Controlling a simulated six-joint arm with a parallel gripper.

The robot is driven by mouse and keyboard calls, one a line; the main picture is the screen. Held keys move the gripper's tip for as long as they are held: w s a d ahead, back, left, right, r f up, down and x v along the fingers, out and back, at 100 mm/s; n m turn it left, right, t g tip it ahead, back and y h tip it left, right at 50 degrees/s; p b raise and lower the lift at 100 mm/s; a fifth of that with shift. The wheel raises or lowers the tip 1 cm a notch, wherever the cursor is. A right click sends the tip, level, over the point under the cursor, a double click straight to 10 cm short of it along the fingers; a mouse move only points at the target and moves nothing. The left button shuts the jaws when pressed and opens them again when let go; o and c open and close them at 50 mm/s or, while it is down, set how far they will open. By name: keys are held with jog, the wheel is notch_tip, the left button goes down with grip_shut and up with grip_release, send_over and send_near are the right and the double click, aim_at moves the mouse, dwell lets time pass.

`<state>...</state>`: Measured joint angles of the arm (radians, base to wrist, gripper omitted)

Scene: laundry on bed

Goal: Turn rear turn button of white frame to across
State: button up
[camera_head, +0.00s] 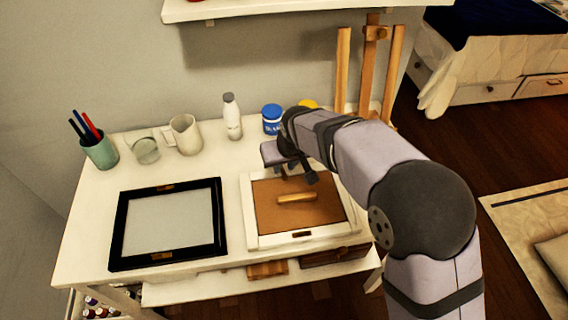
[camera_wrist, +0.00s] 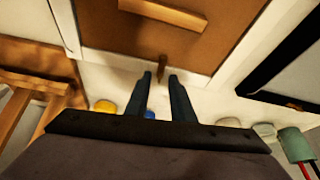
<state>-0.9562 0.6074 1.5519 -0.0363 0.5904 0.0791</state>
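The white frame (camera_head: 252,215) lies on the desk with a brown back panel (camera_head: 275,222) inside it, and a light wooden bar (camera_head: 296,198) lies across the panel. In the wrist view the rear turn button (camera_wrist: 162,66) is a small brown piece at the panel's rear edge, its long side pointing from the frame's rear rail toward the panel. My gripper (camera_wrist: 160,77) is open, with its fingertips on either side of the button's near end; contact cannot be told. In the head view my gripper (camera_head: 298,177) hides the rear button. The front turn button (camera_head: 302,235) is dark and lies along the front rail.
A black frame (camera_head: 116,230) lies to the left. Behind stand a green pen cup (camera_head: 101,153), a glass, a white mug (camera_head: 186,135), a white bottle (camera_head: 232,118), a blue jar (camera_head: 271,120) and a yellow lid. A wooden easel (camera_head: 367,70) stands at the rear right.

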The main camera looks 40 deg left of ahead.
jog(key=shift+w+a+f, duration=0.1)
jog(key=shift+f, duration=0.1)
grip_shut()
jog(key=shift+m+t, duration=0.3)
jog(key=shift+m, duration=0.5)
grip_release()
jog(key=v, duration=0.7)
jog(key=shift+r, duration=0.2)
